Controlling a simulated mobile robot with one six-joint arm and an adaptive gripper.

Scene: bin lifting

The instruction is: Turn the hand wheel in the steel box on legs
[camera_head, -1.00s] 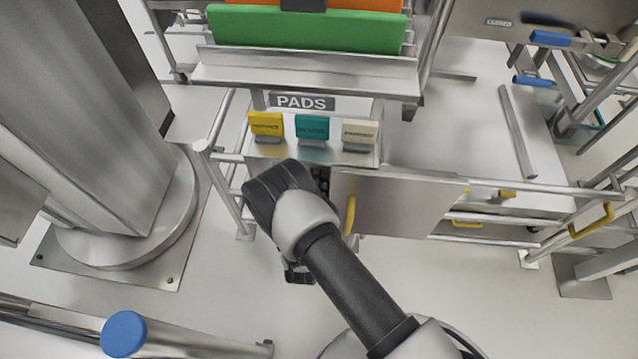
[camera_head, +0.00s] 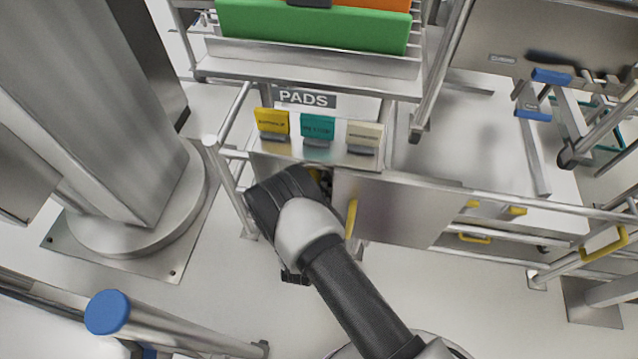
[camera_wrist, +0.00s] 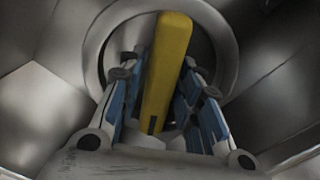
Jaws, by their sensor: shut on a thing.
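In the wrist view, my gripper (camera_wrist: 166,78) is shut on a yellow bar (camera_wrist: 168,60), with a blue-padded finger on each side of it. A grey steel ring (camera_wrist: 92,50) shows around and behind the bar. I cannot tell whether the bar is part of the hand wheel, and no full wheel shows. Bare steel walls (camera_wrist: 40,110) surround the ring. In the head view, my black and pale wrist hides the fingers in front of a steel cabinet under the PADS sign (camera_head: 305,98). A small yellow spot shows beside my wrist.
A steel door panel (camera_head: 395,212) with a yellow handle (camera_head: 351,218) stands just right of my wrist. Yellow, teal and cream pads (camera_head: 317,127) stand above. A thick steel column (camera_head: 105,130) is at left, and a blue-capped rail (camera_head: 107,312) at lower left.

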